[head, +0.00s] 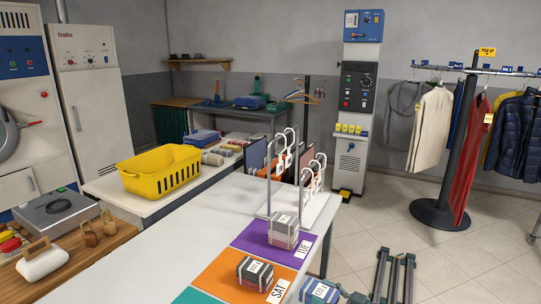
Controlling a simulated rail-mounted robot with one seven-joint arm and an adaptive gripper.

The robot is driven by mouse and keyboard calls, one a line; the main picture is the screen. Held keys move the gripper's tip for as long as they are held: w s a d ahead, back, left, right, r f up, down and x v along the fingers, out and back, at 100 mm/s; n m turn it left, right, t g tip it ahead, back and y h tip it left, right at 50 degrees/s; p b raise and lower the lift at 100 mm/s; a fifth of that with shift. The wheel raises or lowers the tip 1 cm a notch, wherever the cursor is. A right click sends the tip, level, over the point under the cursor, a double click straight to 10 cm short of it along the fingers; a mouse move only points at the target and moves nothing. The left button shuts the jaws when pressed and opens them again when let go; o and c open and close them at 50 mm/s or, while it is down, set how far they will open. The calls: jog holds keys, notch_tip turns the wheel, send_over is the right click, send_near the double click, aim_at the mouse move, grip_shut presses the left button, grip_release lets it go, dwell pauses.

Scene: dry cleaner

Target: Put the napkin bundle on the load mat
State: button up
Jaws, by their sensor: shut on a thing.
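Coloured mats lie along the table's right side: a purple mat marked TUE (252,240), an orange mat marked SAT (218,272) and a teal mat (190,297), partly out of frame. I cannot tell which is the load mat. A pale labelled stack (284,232) sits on the purple mat, a dark labelled bundle (254,272) on the orange.
The left part of the white table (165,235) is clear. A yellow basket (160,171) stands on the table behind. A garment rail (470,70) stands at the right.

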aim_at(310, 288)
jog(key=shift+s+d+f, duration=0.25)
jog(key=shift+d+f, duration=0.25)
jog(key=shift+f, duration=0.25)
jog(key=shift+a+r, duration=0.2)
jog(key=shift+n+g+y, duration=0.3)
jog(key=shift+n+g, duration=0.2)
jog(key=a+r, duration=0.1)
jog(key=r, duration=0.2)
jog(key=w+a+r+b, duration=0.1)
jog(key=a+r, duration=0.1)
jog(key=r, duration=0.1)
jog(key=w+a+r+b, duration=0.1)
jog(key=r, duration=0.2)
jog(key=shift+w+a+r, duration=0.1)
jog(key=shift+w+a, duration=0.05)
jog(key=shift+a, duration=0.15)
jog(key=a+r+b, duration=0.1)
jog(key=a+r, duration=0.2)
jog(key=r, duration=0.7)
jog(key=shift+w+a+r+g, duration=0.15)
jog(key=shift+w+a+g, duration=0.15)
jog(key=shift+a, duration=0.1)
